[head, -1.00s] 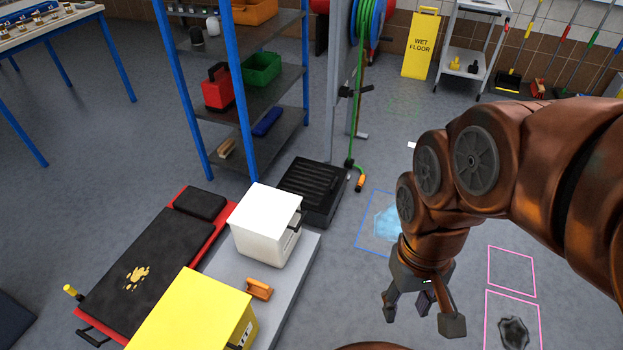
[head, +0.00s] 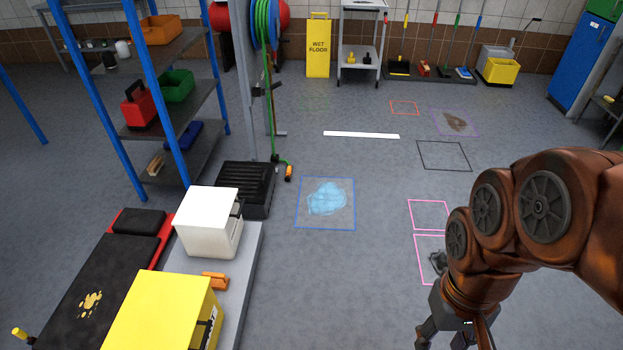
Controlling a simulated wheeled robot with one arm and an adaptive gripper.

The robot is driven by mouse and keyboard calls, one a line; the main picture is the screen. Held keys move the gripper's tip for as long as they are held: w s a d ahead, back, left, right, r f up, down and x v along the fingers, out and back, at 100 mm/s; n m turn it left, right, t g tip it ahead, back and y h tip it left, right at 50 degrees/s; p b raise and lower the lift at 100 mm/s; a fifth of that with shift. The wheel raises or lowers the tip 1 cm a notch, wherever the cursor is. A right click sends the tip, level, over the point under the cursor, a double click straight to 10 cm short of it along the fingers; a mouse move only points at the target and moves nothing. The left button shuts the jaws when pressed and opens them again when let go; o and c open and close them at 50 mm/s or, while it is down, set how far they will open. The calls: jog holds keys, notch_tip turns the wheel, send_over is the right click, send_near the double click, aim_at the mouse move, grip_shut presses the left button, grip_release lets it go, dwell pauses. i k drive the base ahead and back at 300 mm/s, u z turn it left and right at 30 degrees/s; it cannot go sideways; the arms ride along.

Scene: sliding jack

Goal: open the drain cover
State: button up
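I cannot make out a drain cover for certain in the head view. My gripper (head: 455,338) hangs at the bottom right, with its fingers spread apart and nothing seen between them. The picture's lower edge cuts off the fingertips. Pink outlined squares (head: 429,214) are on the floor just behind and left of my gripper. A dark patch (head: 437,262) in the nearer square is partly hidden by my arm.
A blue square holds a light-blue puddle (head: 327,198). A white strip (head: 362,134) lies beyond it. A platform (head: 247,262) carries a white box (head: 207,218) and a yellow box (head: 160,312) at left. A shelf (head: 172,100) stands behind. The middle floor is open.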

aim_at(252, 180)
jog(key=z, duration=0.25)
jog(key=i, duration=2.1)
jog(key=u, duration=1.7)
jog(key=i, duration=1)
jog(key=u, duration=0.9)
